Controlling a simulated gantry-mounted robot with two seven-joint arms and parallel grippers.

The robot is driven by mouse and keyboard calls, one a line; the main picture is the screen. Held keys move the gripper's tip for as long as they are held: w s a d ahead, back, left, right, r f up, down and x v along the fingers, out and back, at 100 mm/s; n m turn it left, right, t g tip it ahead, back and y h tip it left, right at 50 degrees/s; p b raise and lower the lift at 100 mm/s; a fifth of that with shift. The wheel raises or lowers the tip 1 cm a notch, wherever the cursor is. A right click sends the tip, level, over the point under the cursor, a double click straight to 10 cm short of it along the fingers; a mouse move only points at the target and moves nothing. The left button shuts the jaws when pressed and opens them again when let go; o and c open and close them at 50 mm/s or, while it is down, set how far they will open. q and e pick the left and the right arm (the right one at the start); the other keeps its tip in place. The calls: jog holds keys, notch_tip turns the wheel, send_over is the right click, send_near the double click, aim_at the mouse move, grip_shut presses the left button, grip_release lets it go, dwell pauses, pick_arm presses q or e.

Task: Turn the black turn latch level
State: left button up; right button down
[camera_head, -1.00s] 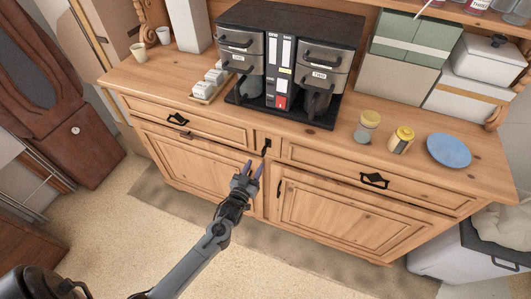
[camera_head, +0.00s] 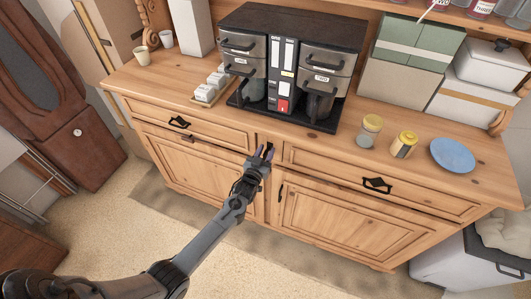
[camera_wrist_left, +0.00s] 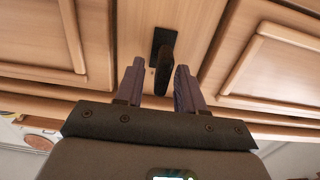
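The black turn latch (camera_wrist_left: 165,57) is on the wooden strip between the two drawers of the dresser. In the left wrist view its knob lies in the gap between the fingers of my left gripper (camera_wrist_left: 157,80), with space on both sides. The knob looks roughly upright along the strip, a little tilted. In the head view my left gripper (camera_head: 264,152) is at the front of the dresser and hides most of the latch. The gripper is open and holds nothing. Whether the fingers reach past the knob I cannot tell. My right gripper is not in view.
The dresser (camera_head: 340,161) has black drawer handles on each side, the right one (camera_head: 377,184) close by. On its top stand the black coffee machine (camera_head: 290,45), two small jars (camera_head: 404,145) and a blue plate (camera_head: 452,155). The floor in front is clear.

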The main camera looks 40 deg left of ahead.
pick_arm(q)
grip_shut()
dwell(0.3)
jog(key=n, duration=0.4)
jog(key=shift+s+a+n, duration=0.1)
jog(key=shift+a+n, duration=0.2)
jog(key=shift+n, duration=0.1)
jog(key=n, duration=0.4)
jog(key=shift+s+a+f, duration=0.1)
jog(key=shift+a+f, duration=0.1)
jog(key=n, duration=0.4)
jog(key=shift+a+f, duration=0.15)
jog(key=shift+f, duration=0.05)
jog(key=n, duration=0.5)
jog(key=shift+f+p, duration=0.3)
jog(key=shift+f, duration=0.05)
